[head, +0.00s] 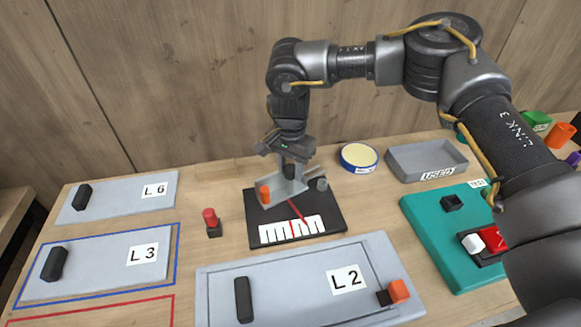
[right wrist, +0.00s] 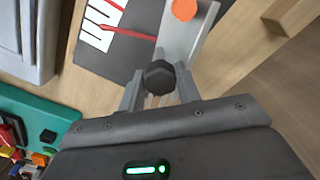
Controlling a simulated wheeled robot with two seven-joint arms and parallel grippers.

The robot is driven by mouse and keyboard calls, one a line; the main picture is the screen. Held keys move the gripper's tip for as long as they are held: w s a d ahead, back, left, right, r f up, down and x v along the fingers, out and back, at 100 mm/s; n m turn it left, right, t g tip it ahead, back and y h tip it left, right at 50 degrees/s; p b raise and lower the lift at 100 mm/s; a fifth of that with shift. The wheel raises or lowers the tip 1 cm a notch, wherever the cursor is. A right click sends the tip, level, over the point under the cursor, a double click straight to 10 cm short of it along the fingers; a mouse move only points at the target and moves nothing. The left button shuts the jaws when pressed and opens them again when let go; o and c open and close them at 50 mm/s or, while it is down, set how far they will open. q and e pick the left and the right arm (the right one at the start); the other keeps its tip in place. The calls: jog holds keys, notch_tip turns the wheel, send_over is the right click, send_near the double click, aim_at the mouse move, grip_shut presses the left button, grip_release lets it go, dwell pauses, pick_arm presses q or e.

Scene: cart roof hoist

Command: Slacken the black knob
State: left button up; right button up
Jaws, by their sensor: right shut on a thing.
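The black knob (head: 289,172) stands on a grey bracket (head: 283,190) on a black board (head: 328,211) with a white scale and a red pointer. In the right wrist view the knob (right wrist: 158,77) is faceted and sits between the two fingers. My right gripper (head: 290,163) points down from above and is shut on it. In the right wrist view the gripper (right wrist: 160,92) has one finger on each side of the knob. An orange knob (head: 265,193) is on the bracket to the left. My left gripper is not in view.
Grey panels L2 (head: 318,306), L3 (head: 105,268) and L6 (head: 111,199) lie in front and left. A small red-topped part (head: 210,219) stands left of the board. A tape roll (head: 359,157), a grey tray (head: 425,160) and a teal board (head: 435,236) are to the right.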

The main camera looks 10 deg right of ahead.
jog(key=shift+s+f, duration=0.2)
jog(key=shift+f, duration=0.1)
jog(key=o, duration=1)
jog(key=shift+w+r, duration=0.1)
jog(key=shift+c, duration=0.2)
jog(key=shift+d+r, duration=0.1)
jog(key=shift+r, duration=0.05)
jog(key=shift+w+r, duration=0.15)
jog(key=shift+w, duration=0.05)
notch_tip(320, 180, up, 11)
jog(key=b, duration=0.1)
jog(key=shift+f, duration=0.2)
